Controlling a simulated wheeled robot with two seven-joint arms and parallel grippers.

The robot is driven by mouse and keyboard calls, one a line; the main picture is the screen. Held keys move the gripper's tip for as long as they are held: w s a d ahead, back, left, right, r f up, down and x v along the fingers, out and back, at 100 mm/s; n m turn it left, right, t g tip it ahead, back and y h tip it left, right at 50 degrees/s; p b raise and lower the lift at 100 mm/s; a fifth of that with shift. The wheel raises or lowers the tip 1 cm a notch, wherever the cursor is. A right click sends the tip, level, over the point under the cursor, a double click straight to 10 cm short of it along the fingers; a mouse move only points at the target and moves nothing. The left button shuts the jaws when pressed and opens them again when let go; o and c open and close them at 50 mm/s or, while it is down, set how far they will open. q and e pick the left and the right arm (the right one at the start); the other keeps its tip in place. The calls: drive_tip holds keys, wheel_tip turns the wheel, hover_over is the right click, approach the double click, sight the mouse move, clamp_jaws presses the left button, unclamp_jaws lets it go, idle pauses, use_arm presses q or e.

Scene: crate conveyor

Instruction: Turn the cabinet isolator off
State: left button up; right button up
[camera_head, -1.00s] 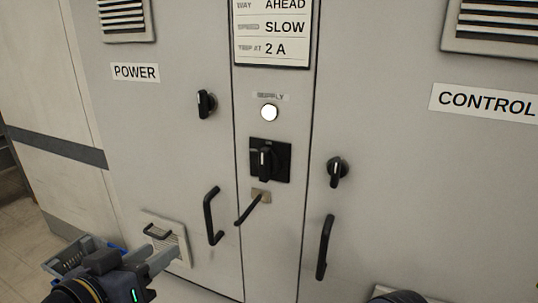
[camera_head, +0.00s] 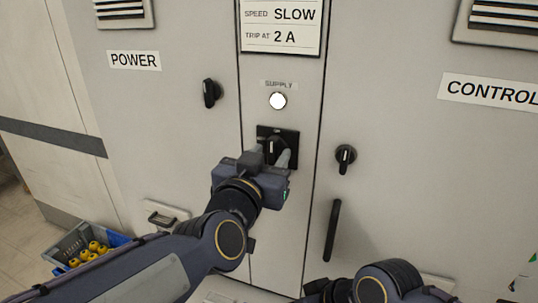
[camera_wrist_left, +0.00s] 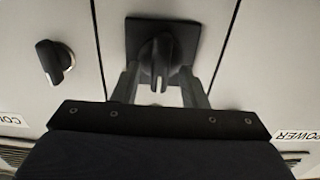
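The cabinet isolator (camera_head: 263,132) is a black square plate with a black rotary handle, on the narrow middle panel under the white lamp. In the left wrist view, the isolator handle (camera_wrist_left: 161,58) stands upright in the picture. My left gripper (camera_head: 273,156) is at the isolator and hides part of it in the head view. In the left wrist view, its fingers (camera_wrist_left: 160,82) are apart, one on each side of the handle, with gaps visible. Of my right arm, only a part shows at the bottom edge; its fingers do not show.
The supply lamp (camera_head: 278,101) is white and bright. Smaller black knobs sit on the POWER door (camera_head: 211,93) and the CONTROL door (camera_head: 345,158). A black door handle (camera_head: 332,230) sticks out at right.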

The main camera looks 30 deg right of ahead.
use_arm(q)
drive_tip(key=shift+w+d, duration=0.1)
clamp_jaws()
